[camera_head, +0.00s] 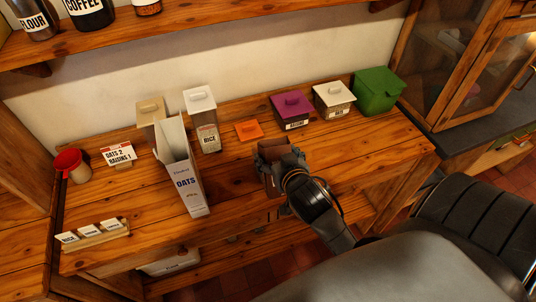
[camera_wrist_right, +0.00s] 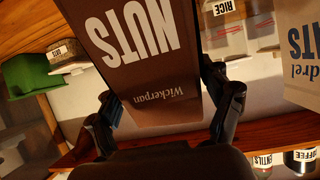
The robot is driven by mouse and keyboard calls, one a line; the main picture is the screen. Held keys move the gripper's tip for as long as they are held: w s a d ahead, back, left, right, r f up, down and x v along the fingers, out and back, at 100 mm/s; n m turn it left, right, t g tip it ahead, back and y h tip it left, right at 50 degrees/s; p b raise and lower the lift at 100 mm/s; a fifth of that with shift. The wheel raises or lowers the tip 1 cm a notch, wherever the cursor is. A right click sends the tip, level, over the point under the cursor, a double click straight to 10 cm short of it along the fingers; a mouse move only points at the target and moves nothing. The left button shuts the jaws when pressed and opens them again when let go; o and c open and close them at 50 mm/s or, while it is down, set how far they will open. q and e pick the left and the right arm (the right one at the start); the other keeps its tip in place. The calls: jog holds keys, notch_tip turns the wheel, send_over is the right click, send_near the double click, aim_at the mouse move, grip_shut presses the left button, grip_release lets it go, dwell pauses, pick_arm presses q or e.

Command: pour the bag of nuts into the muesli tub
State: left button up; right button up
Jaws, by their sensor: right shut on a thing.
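My right gripper (camera_head: 277,160) is shut on the brown bag of nuts (camera_head: 270,149) above the front part of the counter. In the right wrist view the bag (camera_wrist_right: 135,60) reads "NUTS" and "Wickerpan" and sits between the two fingers (camera_wrist_right: 168,125). Its top opening cannot be made out. A tub with a purple lid (camera_head: 293,104) stands behind and right of the gripper; its label is too small to read surely, so I cannot tell whether it is the muesli tub. My left gripper is not in view.
An oats carton (camera_head: 184,182) and rice container (camera_head: 208,137) stand left of the gripper. An orange lid (camera_head: 248,130) lies behind it. A cream-lidded tub (camera_head: 333,98) and green bin (camera_head: 377,91) stand back right. The right counter is clear.

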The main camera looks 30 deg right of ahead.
dwell(0.3)
jog(key=shift+f+p, duration=0.1)
jog(key=shift+p, duration=0.6)
jog(key=shift+f+g+p, duration=0.6)
jog(key=shift+f+p, duration=0.05)
jog(key=shift+p, duration=0.55)
jog(key=shift+f+y, duration=0.1)
jog(key=shift+y, duration=0.2)
jog(key=shift+f+g, duration=0.1)
jog(key=shift+g, duration=0.2)
jog(key=shift+w+d+f+g, duration=0.1)
jog(key=shift+w+f+g, duration=0.05)
jog(key=shift+f+g, duration=0.25)
